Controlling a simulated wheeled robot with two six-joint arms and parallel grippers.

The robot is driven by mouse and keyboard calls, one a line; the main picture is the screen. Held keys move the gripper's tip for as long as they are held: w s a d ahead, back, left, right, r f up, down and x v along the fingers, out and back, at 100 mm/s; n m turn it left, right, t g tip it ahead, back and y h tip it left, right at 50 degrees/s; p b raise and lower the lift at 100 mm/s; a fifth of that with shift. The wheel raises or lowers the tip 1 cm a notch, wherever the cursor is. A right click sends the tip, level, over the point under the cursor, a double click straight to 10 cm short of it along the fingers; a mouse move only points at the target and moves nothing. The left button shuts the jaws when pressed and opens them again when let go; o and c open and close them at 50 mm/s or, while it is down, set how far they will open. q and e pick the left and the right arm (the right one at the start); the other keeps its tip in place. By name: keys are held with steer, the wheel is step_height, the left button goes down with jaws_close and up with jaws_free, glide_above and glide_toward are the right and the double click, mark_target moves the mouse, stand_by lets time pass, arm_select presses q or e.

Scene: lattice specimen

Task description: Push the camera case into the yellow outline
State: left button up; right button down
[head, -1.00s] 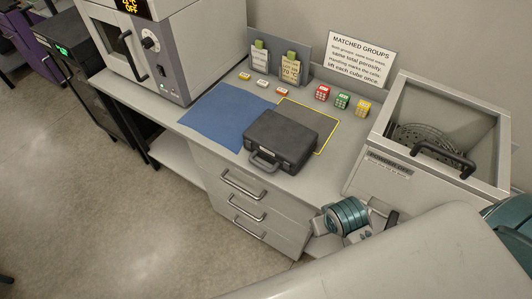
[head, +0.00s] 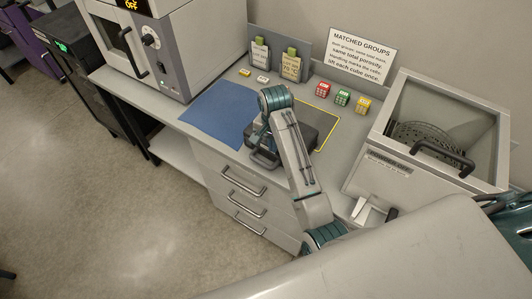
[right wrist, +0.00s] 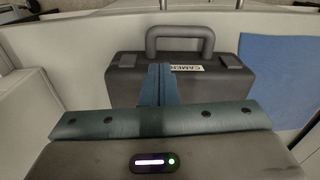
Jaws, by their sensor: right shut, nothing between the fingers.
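The dark grey camera case (head: 319,122) lies flat on the bench, its handle (head: 265,159) towards the front edge, partly hidden by my right arm. The yellow outline (head: 326,137) frames a grey patch behind and right of the case; the case covers part of it, and its left side is hidden. In the right wrist view, the case (right wrist: 226,88) shows with its handle at the top. My right gripper (right wrist: 158,84) is shut and empty, its fingers overlapping the near side of the case; contact cannot be told. My left gripper is not in view.
A blue mat (head: 217,114) lies left of the case. Red (head: 323,89), green (head: 342,97) and yellow (head: 363,105) cubes stand behind the outline. An open-topped bin (head: 390,160) stands to the right, and an oven (head: 190,45) to the left.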

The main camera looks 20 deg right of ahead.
mark_target(266, 154)
steer(key=shift+w+a+f+m+b, duration=0.1)
steer(key=shift+w+a+m+b, duration=0.2)
steer(key=shift+w+b, duration=0.25)
steer(key=shift+w+a+f+m+b, duration=0.1)
steer(key=shift+w+a+m+b, duration=0.1)
steer(key=shift+w+a+b, duration=0.35)
steer(key=f+p, duration=0.1)
steer(key=f, duration=0.2)
steer(key=f+p, duration=0.2)
steer(key=f, duration=0.1)
steer(key=shift+w+d, duration=0.1)
steer(key=shift+d, duration=0.1)
steer(key=shift+f, duration=0.65)
